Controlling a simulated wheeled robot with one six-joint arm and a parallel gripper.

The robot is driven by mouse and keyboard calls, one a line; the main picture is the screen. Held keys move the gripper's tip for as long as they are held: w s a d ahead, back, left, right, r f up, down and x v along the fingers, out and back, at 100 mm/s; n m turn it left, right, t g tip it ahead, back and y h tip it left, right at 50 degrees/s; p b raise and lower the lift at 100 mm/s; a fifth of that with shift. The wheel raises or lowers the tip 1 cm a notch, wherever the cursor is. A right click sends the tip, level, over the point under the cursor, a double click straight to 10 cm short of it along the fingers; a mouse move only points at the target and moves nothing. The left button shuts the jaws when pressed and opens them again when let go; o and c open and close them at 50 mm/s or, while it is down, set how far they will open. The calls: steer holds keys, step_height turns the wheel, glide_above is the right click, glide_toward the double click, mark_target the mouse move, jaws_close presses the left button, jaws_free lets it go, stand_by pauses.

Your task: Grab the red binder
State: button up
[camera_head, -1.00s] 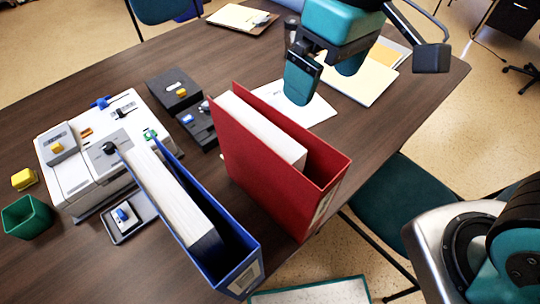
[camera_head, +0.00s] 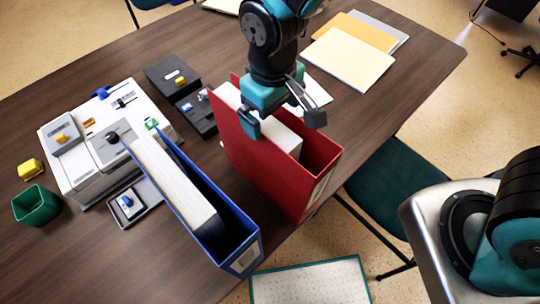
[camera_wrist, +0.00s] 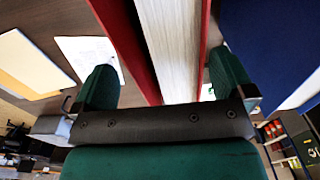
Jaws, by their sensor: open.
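The red binder (camera_head: 262,158) stands upright on the dark wooden table, holding a block of white paper. My gripper (camera_head: 283,122) is open above the binder's top, one finger at each side of it in the head view. In the wrist view the red binder (camera_wrist: 130,45) runs between the two fingers of my gripper (camera_wrist: 160,88), its red covers and white pages showing. I cannot tell whether the fingers touch it. The gripper and wrist hide part of the binder's upper edge in the head view.
A blue binder (camera_head: 190,205) stands left of the red one. A white machine (camera_head: 100,140), black boxes (camera_head: 172,77) and a green cup (camera_head: 36,205) are farther left. Folders (camera_head: 350,58) lie at the back right. A chair (camera_head: 400,185) stands by the right edge.

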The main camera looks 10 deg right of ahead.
mark_target(270, 158)
steer(key=shift+s+a+f+p, duration=0.15)
steer(key=shift+f+p, duration=0.25)
steer(key=shift+f, duration=0.9)
steer(key=shift+w+a+f+p, duration=0.1)
steer(key=shift+f+p, duration=0.3)
steer(key=shift+f, duration=0.85)
steer(key=shift+c, duration=0.2)
steer(key=c, duration=1.5)
steer(key=shift+r, duration=0.1)
steer(key=shift+c, duration=1.3)
steer(key=shift+r, duration=0.15)
